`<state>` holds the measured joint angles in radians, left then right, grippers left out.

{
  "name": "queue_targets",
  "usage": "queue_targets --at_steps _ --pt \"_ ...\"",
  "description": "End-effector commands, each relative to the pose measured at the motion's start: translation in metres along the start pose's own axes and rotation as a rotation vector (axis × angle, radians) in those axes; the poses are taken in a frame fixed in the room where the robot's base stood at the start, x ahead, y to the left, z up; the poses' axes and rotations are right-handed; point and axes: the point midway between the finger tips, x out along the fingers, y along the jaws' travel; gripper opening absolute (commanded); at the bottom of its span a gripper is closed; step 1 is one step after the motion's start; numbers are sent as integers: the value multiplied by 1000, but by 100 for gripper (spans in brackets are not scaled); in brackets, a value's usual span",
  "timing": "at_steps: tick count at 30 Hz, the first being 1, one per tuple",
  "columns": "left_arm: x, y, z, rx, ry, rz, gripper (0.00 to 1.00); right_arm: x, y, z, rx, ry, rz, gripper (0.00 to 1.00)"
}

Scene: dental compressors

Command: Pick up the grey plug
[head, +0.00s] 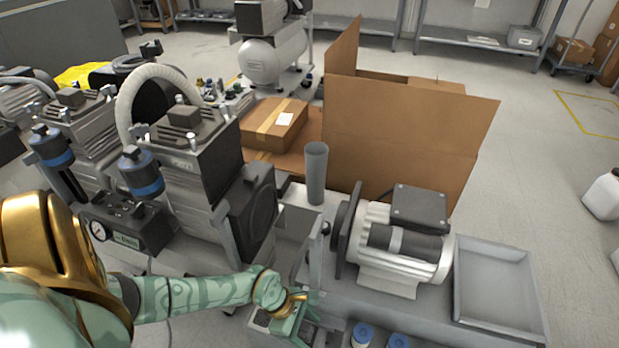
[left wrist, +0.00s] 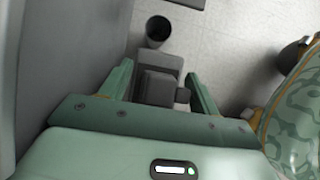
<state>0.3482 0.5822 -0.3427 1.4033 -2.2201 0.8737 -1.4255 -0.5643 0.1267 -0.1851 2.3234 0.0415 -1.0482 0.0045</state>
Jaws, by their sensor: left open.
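My left gripper (head: 303,322) reaches in from the left, low over the front of the workbench, with its jaws open. In the left wrist view, the two green fingers of the gripper (left wrist: 159,76) stand apart on either side of a dark grey blocky piece (left wrist: 158,88), which looks like the grey plug. A small darker knob shows at its right side. I see gaps to the fingers, so it does not look gripped. In the head view the hand and bench parts hide this piece. My right gripper is in neither view.
A grey upright tube (head: 316,172) stands behind the gripper; its open top shows in the left wrist view (left wrist: 158,31). A motor (head: 400,240) and an empty grey tray (head: 492,290) are to the right. Compressor units (head: 190,150) crowd the left. Blue-capped jars (head: 362,334) stand in front.

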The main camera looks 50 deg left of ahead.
Motion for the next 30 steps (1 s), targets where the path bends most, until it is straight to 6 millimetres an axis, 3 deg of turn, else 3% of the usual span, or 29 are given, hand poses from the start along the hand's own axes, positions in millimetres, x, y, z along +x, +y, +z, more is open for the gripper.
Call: queue_targets --at_steps 9,14,15,26,30 --pt "6 1 1 1 0 1 62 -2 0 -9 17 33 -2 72" --pt "6 0 0 1 0 1 17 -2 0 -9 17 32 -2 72" --pt "6 0 0 1 0 1 12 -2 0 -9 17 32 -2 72" --pt "4 1 1 1 1 2 12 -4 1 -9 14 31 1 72" --pt "0 2 4 2 1 4 12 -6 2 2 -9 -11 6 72"
